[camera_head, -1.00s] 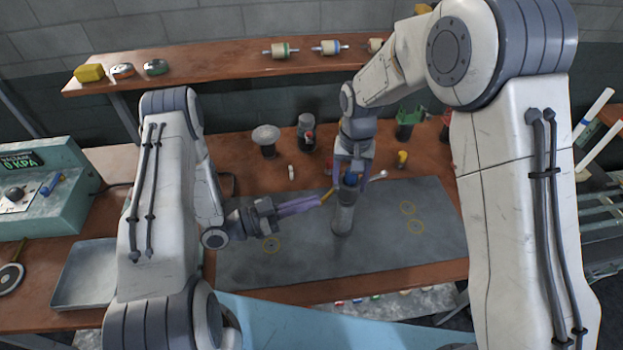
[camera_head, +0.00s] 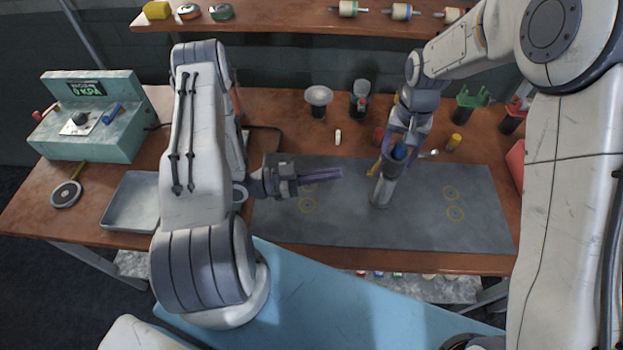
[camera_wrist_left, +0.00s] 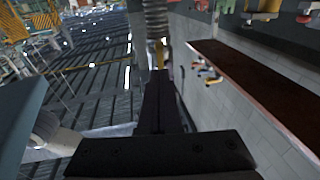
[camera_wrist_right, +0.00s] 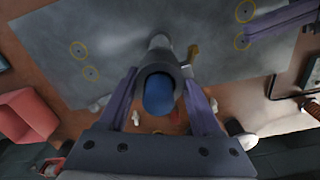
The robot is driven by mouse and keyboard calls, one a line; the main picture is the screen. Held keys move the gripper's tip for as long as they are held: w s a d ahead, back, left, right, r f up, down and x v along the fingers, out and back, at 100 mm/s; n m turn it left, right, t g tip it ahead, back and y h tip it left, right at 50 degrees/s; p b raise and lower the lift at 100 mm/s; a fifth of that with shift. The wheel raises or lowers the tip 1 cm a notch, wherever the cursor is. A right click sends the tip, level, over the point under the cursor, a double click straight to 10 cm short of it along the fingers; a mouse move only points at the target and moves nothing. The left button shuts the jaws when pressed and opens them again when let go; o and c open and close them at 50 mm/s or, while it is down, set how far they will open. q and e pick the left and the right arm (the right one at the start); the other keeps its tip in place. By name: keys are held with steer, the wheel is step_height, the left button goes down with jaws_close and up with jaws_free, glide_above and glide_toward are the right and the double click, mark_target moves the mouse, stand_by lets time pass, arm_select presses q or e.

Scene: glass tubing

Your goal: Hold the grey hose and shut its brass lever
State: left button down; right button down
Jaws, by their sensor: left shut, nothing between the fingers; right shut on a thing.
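The grey hose (camera_head: 383,190) stands upright over the grey mat, with a blue end (camera_head: 399,152) at its top. My right gripper (camera_head: 400,145) is shut around its upper part; the right wrist view looks down on the blue end (camera_wrist_right: 159,95) between the fingers. The brass lever (camera_head: 374,168) sticks out at the hose's left side and also shows in the right wrist view (camera_wrist_right: 193,55). My left gripper (camera_head: 325,175) is shut and empty, pointing right, left of the lever and apart from it. The left wrist view shows the ribbed hose (camera_wrist_left: 156,18) and lever (camera_wrist_left: 160,52) beyond the fingertips.
The grey mat (camera_head: 290,225) is mostly bare, with yellow rings. Behind it stand a white-topped fixture (camera_head: 319,97), a dark jar (camera_head: 360,100) and a yellow-capped item (camera_head: 454,141). A metal tray (camera_head: 130,203) and a teal gauge box (camera_head: 95,120) stand at the left.

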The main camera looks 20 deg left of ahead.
mark_target(368, 173)
arm_select(q)
steer(key=s+a+f, duration=0.2)
steer(key=a+f, duration=0.1)
steer(key=a, duration=0.1)
steer(key=shift+s+a+f, duration=0.15)
steer(key=shift+s+a, duration=0.1)
steer(key=shift+a, duration=0.1)
steer(key=c, duration=1.1)
jaws_free()
steer(key=shift+o, duration=1.3)
steer(key=shift+w+d+r, duration=0.1)
steer(key=shift+w+r, duration=0.05)
steer(key=shift+r, duration=0.35)
steer(key=shift+w+d+r, duration=0.1)
steer(key=shift+w+r, duration=0.05)
steer(key=shift+r, duration=0.3)
steer(key=shift+g+y, duration=0.3)
steer(key=x, duration=0.8)
steer(key=r+x, duration=0.1)
steer(key=x, duration=0.3)
steer(key=shift+d, duration=0.2)
steer(key=shift+f, duration=0.1)
jaws_close()
